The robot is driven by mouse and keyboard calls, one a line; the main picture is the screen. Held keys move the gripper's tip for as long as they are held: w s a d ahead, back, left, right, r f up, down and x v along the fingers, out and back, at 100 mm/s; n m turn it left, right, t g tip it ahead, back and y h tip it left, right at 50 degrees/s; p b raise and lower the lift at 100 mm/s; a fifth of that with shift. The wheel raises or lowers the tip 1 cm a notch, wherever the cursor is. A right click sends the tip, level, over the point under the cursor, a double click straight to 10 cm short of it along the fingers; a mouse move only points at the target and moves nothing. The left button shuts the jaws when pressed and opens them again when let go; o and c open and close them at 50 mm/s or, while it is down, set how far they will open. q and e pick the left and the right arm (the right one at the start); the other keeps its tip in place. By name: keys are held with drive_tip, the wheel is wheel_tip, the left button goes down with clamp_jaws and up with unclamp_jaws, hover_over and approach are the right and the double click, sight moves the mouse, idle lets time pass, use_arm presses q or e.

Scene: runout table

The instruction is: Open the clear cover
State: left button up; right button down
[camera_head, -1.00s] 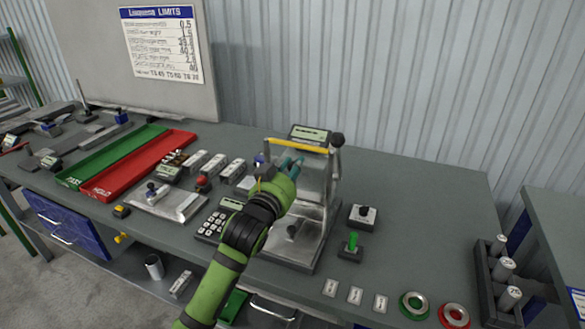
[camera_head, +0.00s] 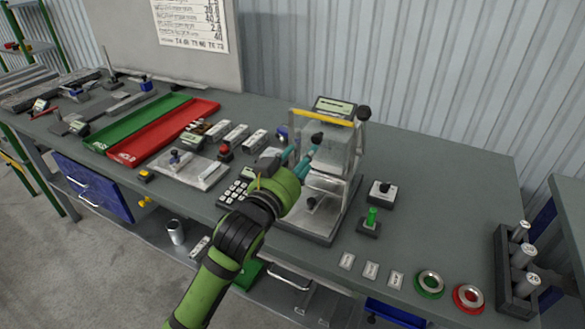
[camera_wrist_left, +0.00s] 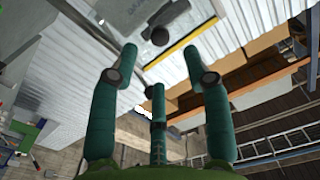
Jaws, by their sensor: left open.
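The test machine (camera_head: 352,182) stands on the grey bench. Its clear cover (camera_head: 338,150) is a see-through panel below a yellow strip (camera_head: 322,118); it looks down, though its edges are hard to make out. A dark knob (camera_head: 317,137) shows at the cover's front. My left gripper (camera_head: 306,153) has teal fingers, spread and empty, just in front of the cover and near the knob. In the left wrist view the knob (camera_wrist_left: 160,36) lies beyond the fingertips, beside the yellow strip (camera_wrist_left: 192,44); I cannot tell whether they touch. My right gripper is out of view.
A keypad (camera_head: 236,192) and a metal plate (camera_head: 188,171) lie left. Red (camera_head: 165,146) and green (camera_head: 125,132) trays lie farther left. The back right bench is clear.

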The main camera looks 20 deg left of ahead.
use_arm(q)
drive_tip(key=s, duration=0.3)
drive_tip(key=shift+s+a, duration=0.2)
drive_tip(key=shift+s, duration=0.2)
